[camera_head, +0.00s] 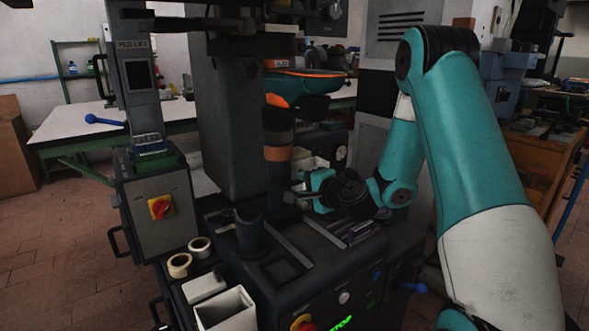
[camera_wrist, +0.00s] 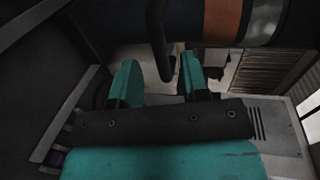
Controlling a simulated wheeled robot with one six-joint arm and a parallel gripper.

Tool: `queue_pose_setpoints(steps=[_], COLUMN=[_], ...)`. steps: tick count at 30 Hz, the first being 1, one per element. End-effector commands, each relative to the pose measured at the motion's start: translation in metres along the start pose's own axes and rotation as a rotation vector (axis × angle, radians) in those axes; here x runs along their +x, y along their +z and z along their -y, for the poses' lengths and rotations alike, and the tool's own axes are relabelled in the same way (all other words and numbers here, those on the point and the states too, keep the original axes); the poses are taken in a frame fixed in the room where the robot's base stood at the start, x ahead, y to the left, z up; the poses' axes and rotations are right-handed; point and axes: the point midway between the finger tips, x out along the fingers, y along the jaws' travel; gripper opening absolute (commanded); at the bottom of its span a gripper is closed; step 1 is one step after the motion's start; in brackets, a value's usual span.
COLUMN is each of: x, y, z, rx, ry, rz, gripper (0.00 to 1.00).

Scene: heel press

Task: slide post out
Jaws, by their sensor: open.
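The post (camera_head: 278,135) stands upright on the press, dark with a brown-orange band, with a teal and orange shoe (camera_head: 305,82) at its top. In the wrist view the post (camera_wrist: 180,22) crosses the top of the picture, with its orange and grey bands at right. A dark bent handle (camera_wrist: 158,42) comes down from beside the post. My gripper (camera_wrist: 158,68) is open, and the handle's lower end shows between its two teal fingers, apparently without contact. In the head view my gripper (camera_head: 303,193) is low beside the post, on its right; its fingertips are hard to make out.
The dark press bed (camera_head: 285,272) has slots and rails below my gripper. A control box (camera_head: 160,208) with a red and yellow switch stands at left. Tape rolls (camera_head: 180,265) and a white open box (camera_head: 225,310) sit at the front left. A dark press column (camera_head: 225,110) rises left of the post.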

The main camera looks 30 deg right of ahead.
Motion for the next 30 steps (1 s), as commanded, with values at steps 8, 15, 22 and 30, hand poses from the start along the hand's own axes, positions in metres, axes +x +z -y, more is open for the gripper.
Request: queue_pose_setpoints(steps=[8,15,22,30], x=[0.037,0.044,0.043,0.043], y=[0.001,0.0,0.0,0.0], z=[0.003,0.0,0.0,0.0], rx=[0.0,0.001,0.001,0.001], ry=[0.0,-0.001,-0.001,0.0], rz=[0.001,0.0,0.0,0.0], gripper=[0.42,0.42,0.21,0.0])
